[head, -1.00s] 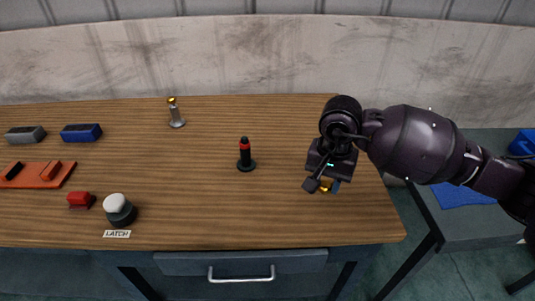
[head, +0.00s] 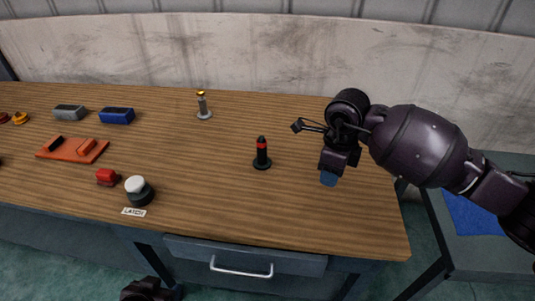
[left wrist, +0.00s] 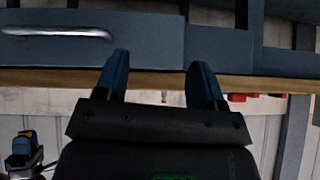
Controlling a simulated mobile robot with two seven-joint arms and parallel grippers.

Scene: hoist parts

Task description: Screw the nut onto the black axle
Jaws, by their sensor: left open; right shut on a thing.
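The black axle (head: 262,153) stands upright on a round base on the table, with a red band near its top. My right gripper (head: 328,179) is to its right, apart from it, fingers pointing down and shut. What it holds is hidden in the head view. In the left wrist view, a small yellow piece, seemingly the nut (left wrist: 28,133), shows at the blue fingers of my right gripper. My left gripper (left wrist: 160,75) is open and empty, below the table front; only a dark part of that arm shows at the bottom of the head view.
A grey post (head: 203,106) with a yellow top stands behind. A drawer handle (head: 241,268) juts from the front. Table around the axle is clear.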

